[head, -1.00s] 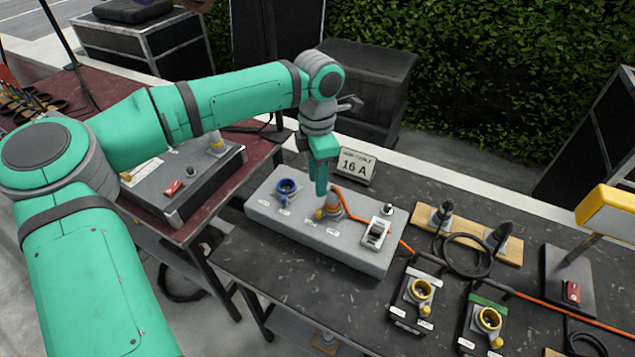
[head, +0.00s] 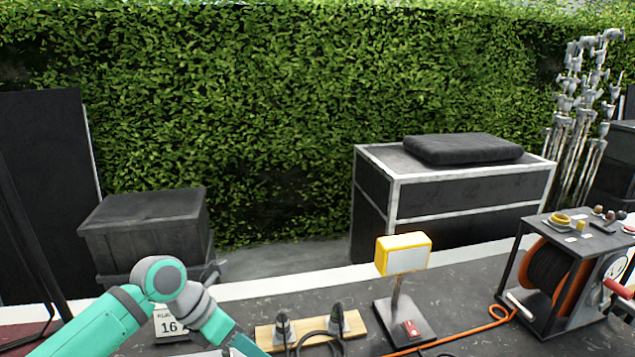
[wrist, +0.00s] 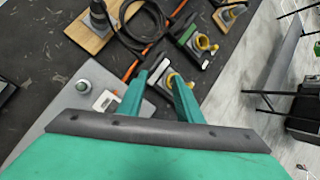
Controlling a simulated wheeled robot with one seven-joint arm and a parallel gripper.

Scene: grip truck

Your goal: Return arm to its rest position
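My arm (head: 100,325) enters the head view at the lower left and bends down at its green and grey joint. Its gripper end runs to the bottom edge, and the fingertips are out of that view. In the wrist view my gripper (wrist: 160,76) has its two green fingers apart, with nothing held between them. The box's plugged socket is hidden.
A yellow lamp (head: 403,255) stands on the dark table, right of a wooden board (head: 310,329) with two grey connectors. A cable reel (head: 553,275) stands at the right. An orange cable (head: 450,338) crosses the table.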

